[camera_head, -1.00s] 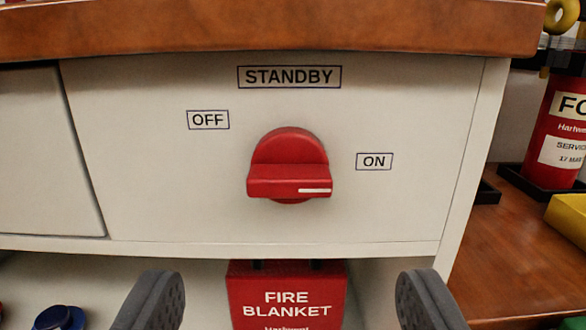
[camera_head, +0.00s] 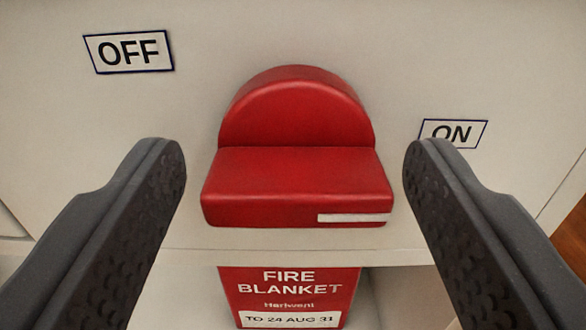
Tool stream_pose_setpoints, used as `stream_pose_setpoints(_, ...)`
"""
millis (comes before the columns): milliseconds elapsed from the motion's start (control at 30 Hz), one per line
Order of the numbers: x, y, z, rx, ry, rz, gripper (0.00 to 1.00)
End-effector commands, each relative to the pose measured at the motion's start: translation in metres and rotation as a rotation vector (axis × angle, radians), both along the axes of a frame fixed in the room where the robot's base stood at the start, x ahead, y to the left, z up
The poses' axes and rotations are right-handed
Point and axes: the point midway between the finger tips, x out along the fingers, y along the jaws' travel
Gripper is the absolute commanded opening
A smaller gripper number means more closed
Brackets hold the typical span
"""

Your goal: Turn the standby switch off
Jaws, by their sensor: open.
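The standby switch (camera_head: 297,185) is a red rotary knob with a bar grip on a white panel, in the middle of the view. Its bar lies level, and the white mark is at the bar's right end, on the side of the ON label (camera_head: 452,133). The OFF label (camera_head: 129,51) is at the upper left. My gripper (camera_head: 295,165) is open, with one dark finger to the left of the knob and one to the right. Gaps show between the knob and both fingertips.
A red fire blanket box (camera_head: 290,295) stands on the shelf below the panel, under the knob. The panel's lower edge (camera_head: 400,256) runs just beneath the knob. The panel around the labels is flat and clear.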

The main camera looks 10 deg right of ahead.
Motion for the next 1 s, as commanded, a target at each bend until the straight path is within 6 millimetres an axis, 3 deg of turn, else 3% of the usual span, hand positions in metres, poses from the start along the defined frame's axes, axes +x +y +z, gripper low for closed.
stream_pose_setpoints(133, 0.000, 0.000, 0.000, 0.000, 0.000, 0.000, 0.61)
stream_pose_setpoints(267, 0.000, 0.000, 0.000, 0.000, -0.001, 0.000, 0.25)
stream_pose_setpoints(300, 0.000, 0.000, 0.000, 0.000, -0.001, 0.000, 0.20)
stream_pose_setpoints(333, 0.000, 0.000, 0.000, 0.000, -0.001, 0.000, 0.20)
stream_pose_setpoints(367, 0.000, 0.012, 0.002, 0.006, -0.002, 0.002, 0.20)
stream_pose_setpoints(667, 0.002, 0.004, 0.002, -0.042, 0.008, 0.005, 0.20)
stream_pose_setpoints(1000, 0.002, 0.003, 0.005, -0.266, 0.057, 0.006, 0.20)
